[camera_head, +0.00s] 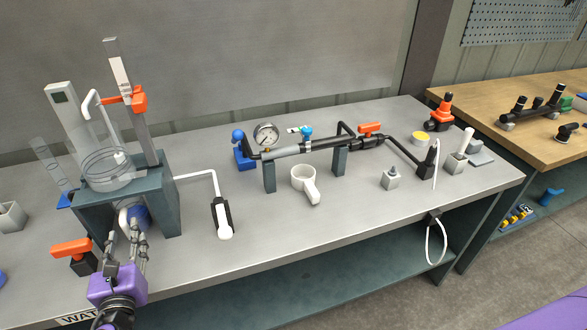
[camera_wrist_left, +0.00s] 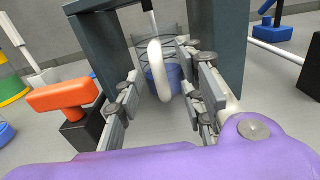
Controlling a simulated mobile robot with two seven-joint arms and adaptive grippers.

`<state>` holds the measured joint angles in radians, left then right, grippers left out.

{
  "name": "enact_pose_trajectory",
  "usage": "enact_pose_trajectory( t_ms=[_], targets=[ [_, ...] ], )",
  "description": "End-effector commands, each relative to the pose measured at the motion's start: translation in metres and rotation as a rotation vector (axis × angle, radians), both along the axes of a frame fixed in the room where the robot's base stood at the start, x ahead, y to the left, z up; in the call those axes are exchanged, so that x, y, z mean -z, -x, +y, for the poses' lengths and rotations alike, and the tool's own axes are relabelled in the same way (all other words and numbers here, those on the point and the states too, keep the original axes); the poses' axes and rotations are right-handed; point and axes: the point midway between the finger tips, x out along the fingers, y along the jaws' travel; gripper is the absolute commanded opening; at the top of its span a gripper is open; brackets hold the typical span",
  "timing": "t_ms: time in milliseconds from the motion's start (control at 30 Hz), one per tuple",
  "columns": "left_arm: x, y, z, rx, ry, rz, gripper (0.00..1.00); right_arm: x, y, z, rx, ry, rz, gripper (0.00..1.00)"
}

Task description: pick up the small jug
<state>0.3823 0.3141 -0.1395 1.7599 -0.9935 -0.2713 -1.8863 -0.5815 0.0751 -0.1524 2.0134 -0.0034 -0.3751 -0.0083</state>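What looks like the small jug (camera_head: 138,214) stands under the dark stand on the bench, with a blue lower part and a white loop handle. In the left wrist view its white handle (camera_wrist_left: 155,62) rises between my fingers, with the blue part (camera_wrist_left: 173,76) and clear ringed walls behind. My left gripper (camera_head: 125,243) is open, reaching under the stand from the front. In the left wrist view the fingers of my left gripper (camera_wrist_left: 160,80) stand apart on both sides of the handle; I see no clear grip. My right gripper is not in view.
The stand (camera_head: 170,200) has legs close on both sides and a clear vessel (camera_head: 105,170) on top. An orange-handled valve (camera_head: 72,250) sits just left of my gripper. A white handled cup (camera_head: 304,183) and a pipe assembly with gauge (camera_head: 266,135) are further right.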

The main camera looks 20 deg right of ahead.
Motion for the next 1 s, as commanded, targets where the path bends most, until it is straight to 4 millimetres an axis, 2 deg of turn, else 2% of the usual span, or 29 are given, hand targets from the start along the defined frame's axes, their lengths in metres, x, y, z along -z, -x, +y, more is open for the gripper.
enact_pose_trajectory(
  t_ms=[133,233,533,567,833,1000],
  targets=[
    [0.009,-0.023,0.001,0.0,0.004,0.001,0.36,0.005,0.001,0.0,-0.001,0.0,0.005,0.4],
    [0.007,-0.036,0.001,-0.001,0.003,0.0,0.36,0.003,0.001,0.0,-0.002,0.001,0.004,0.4],
    [0.007,-0.041,0.001,0.0,0.003,0.001,0.36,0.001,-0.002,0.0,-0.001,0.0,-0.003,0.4],
    [0.007,-0.041,0.001,0.0,0.003,0.001,0.35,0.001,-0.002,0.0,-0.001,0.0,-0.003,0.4],
    [0.007,-0.041,0.001,0.0,0.003,0.001,0.0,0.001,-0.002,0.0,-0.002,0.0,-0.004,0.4],
    [0.007,-0.041,0.001,0.0,0.003,0.001,0.0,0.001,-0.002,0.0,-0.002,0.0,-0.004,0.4]
  ],
)
